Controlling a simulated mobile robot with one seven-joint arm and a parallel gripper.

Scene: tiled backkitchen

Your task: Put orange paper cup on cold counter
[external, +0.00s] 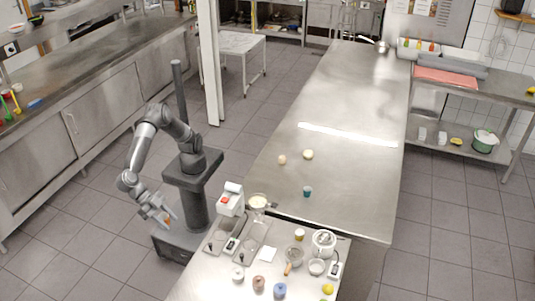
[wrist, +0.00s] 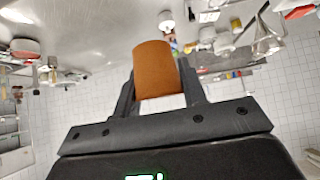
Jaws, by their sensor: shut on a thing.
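The orange paper cup (wrist: 154,65) is between the two fingers of my gripper (wrist: 163,85) in the wrist view. My gripper is shut on it, with a finger on either side. No label marks the cold counter. A long steel counter with cabinet doors (external: 95,62) runs along the left, and a long steel worktop (external: 340,100) runs up the middle.
The near table holds a red-and-white appliance (external: 230,198), jars (external: 258,283) and a white pot (external: 324,241). A small teal cup (external: 307,191) and two round items stand on the middle worktop, otherwise mostly bare. Open tiled floor (external: 70,220) lies left of my base.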

